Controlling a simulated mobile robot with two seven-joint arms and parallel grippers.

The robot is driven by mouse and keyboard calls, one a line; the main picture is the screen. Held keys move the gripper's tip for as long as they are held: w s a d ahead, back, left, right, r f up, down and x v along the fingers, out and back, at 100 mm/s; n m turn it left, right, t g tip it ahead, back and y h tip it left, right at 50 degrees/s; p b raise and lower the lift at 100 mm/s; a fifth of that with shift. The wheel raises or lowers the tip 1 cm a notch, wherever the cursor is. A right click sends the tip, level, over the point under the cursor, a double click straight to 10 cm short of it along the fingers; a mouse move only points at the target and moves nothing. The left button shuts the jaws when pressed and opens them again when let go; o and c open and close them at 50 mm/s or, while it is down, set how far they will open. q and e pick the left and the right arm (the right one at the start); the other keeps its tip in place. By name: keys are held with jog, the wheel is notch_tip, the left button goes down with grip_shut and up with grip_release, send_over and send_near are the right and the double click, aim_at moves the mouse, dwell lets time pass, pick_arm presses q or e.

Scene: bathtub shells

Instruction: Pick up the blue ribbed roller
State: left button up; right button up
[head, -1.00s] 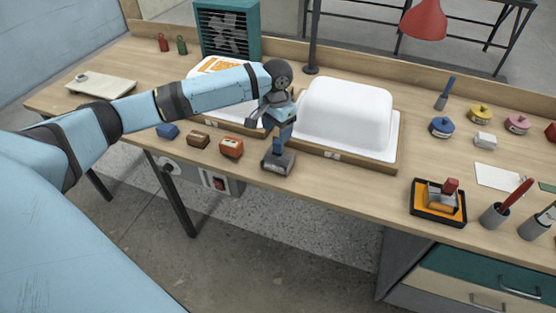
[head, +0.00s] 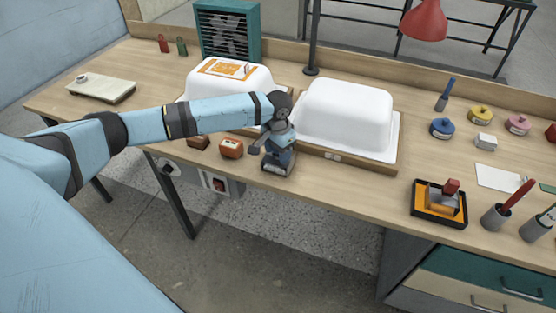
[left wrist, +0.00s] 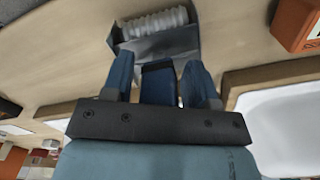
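The roller stands in a small grey holder (head: 276,168) at the table's front edge, below the gap between the two white tub shells. In the left wrist view its pale ribbed cylinder (left wrist: 155,23) lies in the grey holder (left wrist: 168,45), and its blue handle (left wrist: 158,82) points toward my palm. My left gripper (head: 278,151) is right above the holder, pointing down. In the left wrist view the left gripper (left wrist: 158,62) is open, with one finger on each side of the handle and narrow gaps between. It hides most of the handle in the head view. My right gripper is not in view.
The right tub shell (head: 345,112) and the left tub shell (head: 228,78) stand behind. An orange block (head: 231,148) and a brown block (head: 198,141) sit left of the holder. A black tray (head: 438,216) is farther right. Table between holder and tray is clear.

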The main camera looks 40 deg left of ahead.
pick_arm(q)
jog(key=c, duration=0.9)
jog(key=shift+o, duration=0.3)
notch_tip(320, 180, up, 20)
jog(key=p, duration=0.1)
jog(key=o, duration=0.4)
jog(key=shift+c, duration=1.1)
jog(key=shift+r, duration=0.15)
